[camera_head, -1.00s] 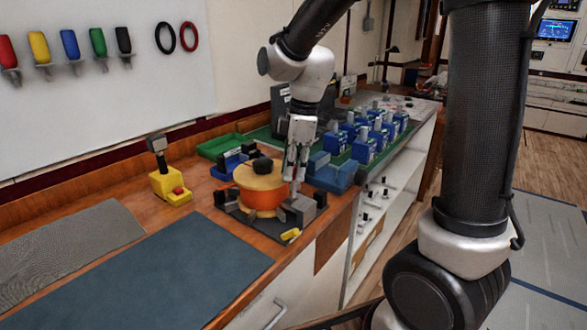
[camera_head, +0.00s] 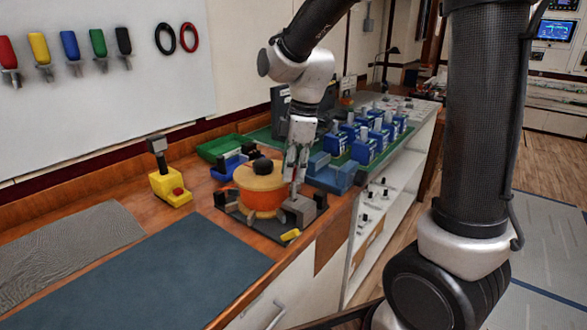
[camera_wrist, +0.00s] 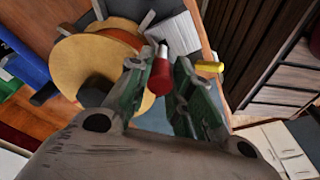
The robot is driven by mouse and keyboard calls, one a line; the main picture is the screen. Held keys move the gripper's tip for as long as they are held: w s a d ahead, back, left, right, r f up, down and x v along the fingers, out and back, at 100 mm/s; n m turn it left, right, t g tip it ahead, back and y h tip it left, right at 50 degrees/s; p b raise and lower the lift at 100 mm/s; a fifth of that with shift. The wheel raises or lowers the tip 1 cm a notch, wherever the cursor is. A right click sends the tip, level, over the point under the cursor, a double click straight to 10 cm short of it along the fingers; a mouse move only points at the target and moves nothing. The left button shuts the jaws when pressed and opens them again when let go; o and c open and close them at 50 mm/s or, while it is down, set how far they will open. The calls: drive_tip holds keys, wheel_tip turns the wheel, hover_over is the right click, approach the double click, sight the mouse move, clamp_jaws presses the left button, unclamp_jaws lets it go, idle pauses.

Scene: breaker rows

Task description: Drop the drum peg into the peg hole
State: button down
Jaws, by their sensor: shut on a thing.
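My gripper (camera_head: 294,184) points down beside the right side of the drum (camera_head: 262,198), low over the grey block (camera_head: 298,211). The drum has an orange body, a tan top and a black knob. In the wrist view, my gripper (camera_wrist: 161,82) is shut on the drum peg (camera_wrist: 160,76), which has a red body and a pale metal end. The peg's metal end lies over the edge of the grey block (camera_wrist: 181,34).
A yellow handle piece (camera_head: 291,235) sticks out at the counter's front edge. Blue breakers (camera_head: 363,150) stand in rows behind on a green mat. A blue fixture (camera_head: 335,174) is close on the right.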

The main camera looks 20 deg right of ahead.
drive_tip(key=shift+f, duration=0.95)
drive_tip(key=c, duration=1.2)
unclamp_jaws()
drive_tip(key=r, duration=0.4)
drive_tip(key=d+r, duration=0.1)
drive_tip(key=r, duration=0.6)
drive_tip(key=shift+s+d+r, duration=0.2)
drive_tip(key=shift+d+r, duration=0.15)
drive_tip(key=shift+d, duration=0.05)
